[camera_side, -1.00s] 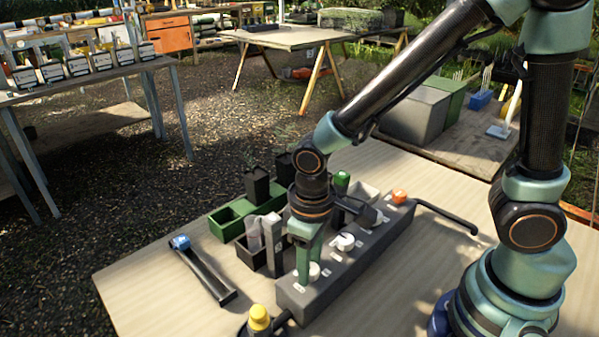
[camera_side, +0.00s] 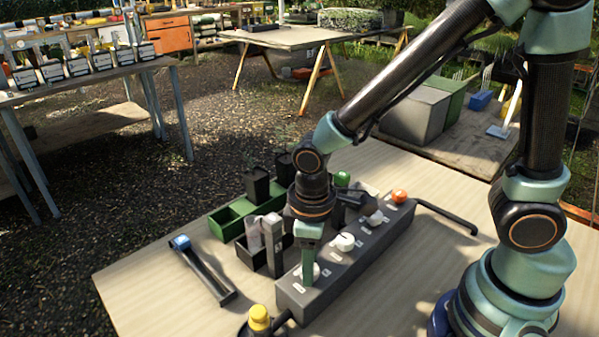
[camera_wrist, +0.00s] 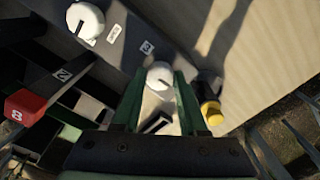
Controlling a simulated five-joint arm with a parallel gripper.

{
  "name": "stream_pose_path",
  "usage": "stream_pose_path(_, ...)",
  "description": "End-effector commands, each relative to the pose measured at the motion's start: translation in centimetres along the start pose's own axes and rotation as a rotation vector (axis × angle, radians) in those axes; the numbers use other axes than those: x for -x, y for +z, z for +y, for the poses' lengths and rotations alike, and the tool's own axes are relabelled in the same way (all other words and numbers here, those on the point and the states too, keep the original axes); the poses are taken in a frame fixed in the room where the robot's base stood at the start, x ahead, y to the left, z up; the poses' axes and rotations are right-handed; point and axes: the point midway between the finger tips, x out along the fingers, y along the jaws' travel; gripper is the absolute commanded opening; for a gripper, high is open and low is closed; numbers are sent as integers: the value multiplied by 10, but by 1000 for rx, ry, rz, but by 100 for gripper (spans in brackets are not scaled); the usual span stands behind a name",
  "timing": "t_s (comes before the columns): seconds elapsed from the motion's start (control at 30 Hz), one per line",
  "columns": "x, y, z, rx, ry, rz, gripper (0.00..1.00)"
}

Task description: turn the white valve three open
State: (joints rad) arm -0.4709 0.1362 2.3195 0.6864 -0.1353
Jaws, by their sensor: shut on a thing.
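The white valve (camera_side: 316,270) at the near end of a long grey block (camera_side: 345,272) is between the fingers of my gripper (camera_side: 309,277). My gripper points down and is shut on this valve, whose white top also shows in the wrist view (camera_wrist: 158,74). The fingers hide part of it, so I cannot tell its exact angle. A middle white valve (camera_side: 344,241) and a farther white valve (camera_side: 374,217) sit along the same block.
An orange knob (camera_side: 399,196) is at the block's far end. A yellow-capped item (camera_side: 259,318) stands close to the near end. Green and black bins (camera_side: 232,219) lie left of the block. A blue-ended dark bar (camera_side: 205,272) lies farther left. The right tabletop is mostly clear.

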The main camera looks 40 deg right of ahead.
Motion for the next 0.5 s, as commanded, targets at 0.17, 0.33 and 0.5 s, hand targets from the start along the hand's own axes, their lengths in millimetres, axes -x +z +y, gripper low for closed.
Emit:
stream_pose_path(0.17,1,0,0,1,0,1,68)
stream_pose_path(0.33,0,0,0,0,0,1,72)
stream_pose_path(0.5,1,0,0,-1,0,1,72)
